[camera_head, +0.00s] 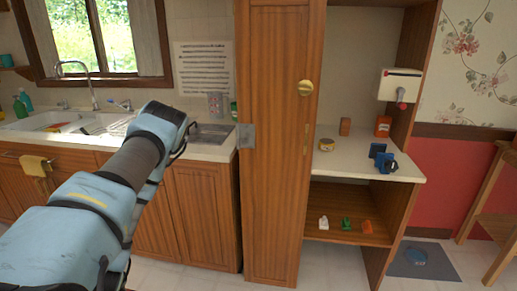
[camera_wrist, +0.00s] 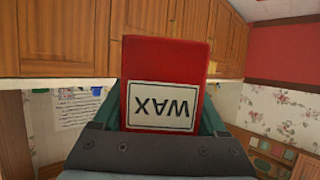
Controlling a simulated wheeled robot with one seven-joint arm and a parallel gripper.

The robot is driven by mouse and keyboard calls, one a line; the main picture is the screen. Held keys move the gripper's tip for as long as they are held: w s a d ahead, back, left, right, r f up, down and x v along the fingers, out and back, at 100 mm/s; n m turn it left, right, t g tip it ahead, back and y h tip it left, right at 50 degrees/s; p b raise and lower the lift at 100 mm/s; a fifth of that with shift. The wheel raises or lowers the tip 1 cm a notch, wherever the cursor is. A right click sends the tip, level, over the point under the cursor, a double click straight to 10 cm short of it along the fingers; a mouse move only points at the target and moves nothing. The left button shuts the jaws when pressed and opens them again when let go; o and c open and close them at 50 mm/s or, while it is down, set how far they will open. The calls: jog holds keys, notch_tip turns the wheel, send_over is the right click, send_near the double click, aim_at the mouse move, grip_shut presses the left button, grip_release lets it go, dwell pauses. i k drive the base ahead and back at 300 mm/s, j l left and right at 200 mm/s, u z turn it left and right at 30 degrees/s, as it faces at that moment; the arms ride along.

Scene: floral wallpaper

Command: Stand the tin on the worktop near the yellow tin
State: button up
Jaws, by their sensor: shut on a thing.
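My gripper (camera_wrist: 160,118) is shut on a red tin (camera_wrist: 165,60) with a white label reading WAX, upside down in the wrist view. In the head view my arm ends over the sink counter's right part, and the held tin cannot be made out there. The yellow tin (camera_head: 327,144), small and low, stands on the pale worktop (camera_head: 345,167) in the open cupboard at right. My gripper is well left of it, with the wooden door between them in the picture.
The tall cupboard door (camera_head: 280,150) stands left of the worktop. A brown block (camera_head: 345,126), an orange tin (camera_head: 383,126) and a blue object (camera_head: 383,160) also stand there. Small items sit on the shelf below. Bare worktop shows in front of the yellow tin.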

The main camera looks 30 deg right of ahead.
aim_at(344, 157)
jog(key=k+l+u, duration=0.1)
jog(key=l+u, duration=0.35)
jog(key=k+l+u, duration=0.2)
jog(key=l+u, duration=0.25)
jog(key=k+l+u, duration=0.2)
jog(key=u, duration=0.3)
jog(key=k+l+u, duration=0.15)
jog(key=k+l, duration=0.35)
jog(key=k+l+u, duration=0.1)
jog(key=k+l, duration=0.35)
jog(key=k, duration=0.15)
jog(key=k+l+u, duration=0.15)
jog(key=k+l, duration=0.2)
jog(key=k, duration=0.25)
